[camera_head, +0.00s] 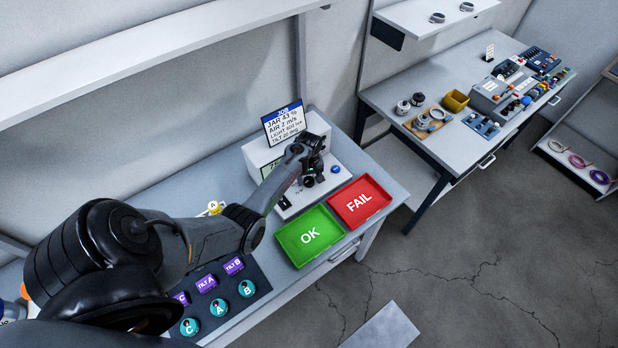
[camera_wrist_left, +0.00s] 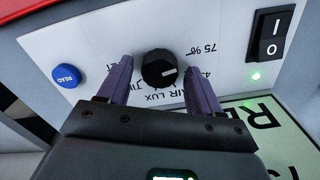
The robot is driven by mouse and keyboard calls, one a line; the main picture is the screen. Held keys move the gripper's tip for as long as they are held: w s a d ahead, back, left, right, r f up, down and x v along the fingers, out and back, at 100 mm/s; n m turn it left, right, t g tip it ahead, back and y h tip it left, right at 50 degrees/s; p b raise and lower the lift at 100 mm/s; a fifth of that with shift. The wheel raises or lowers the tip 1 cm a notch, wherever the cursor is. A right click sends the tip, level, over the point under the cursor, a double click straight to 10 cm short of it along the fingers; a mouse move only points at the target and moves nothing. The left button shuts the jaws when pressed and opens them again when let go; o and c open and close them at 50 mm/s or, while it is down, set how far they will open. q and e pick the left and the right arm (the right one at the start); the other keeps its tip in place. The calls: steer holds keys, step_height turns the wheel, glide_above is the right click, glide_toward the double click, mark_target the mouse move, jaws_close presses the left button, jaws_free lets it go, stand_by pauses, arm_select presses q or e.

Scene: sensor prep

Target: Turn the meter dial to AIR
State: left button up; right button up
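The meter (camera_head: 300,125) is a white box with a sloping front panel on the left table. Its black round dial (camera_wrist_left: 160,68) has a white mark that points to the right in the left wrist view. Printed labels ring the dial upside down; AIR LUX shows just below it, partly hidden by my gripper. My left gripper (camera_head: 312,165) (camera_wrist_left: 158,82) is open, its two fingers on either side of the dial, with a gap showing on each side. My right gripper is in neither view.
A blue READ button (camera_wrist_left: 66,76) and a black rocker switch (camera_wrist_left: 270,36) flank the dial. A green OK tray (camera_head: 290,252) and a red FAIL tray (camera_head: 375,188) lie in front of the meter. A sign (camera_head: 284,121) stands behind. Lettered sensors (camera_head: 218,308) lie on a dark mat.

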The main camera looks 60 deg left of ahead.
arm_select(q)
steer(key=c, duration=0.9)
steer(key=shift+m, duration=0.3)
steer(key=m+p, duration=0.2)
steer(key=shift+r+m, duration=0.15)
steer(key=shift+m, duration=0.15)
steer(key=m+p, duration=0.2)
steer(key=m, duration=0.2)
steer(key=m+p, duration=0.1)
steer(key=m, duration=0.6)
steer(key=shift+m, duration=0.8)
steer(key=shift+f, duration=0.2)
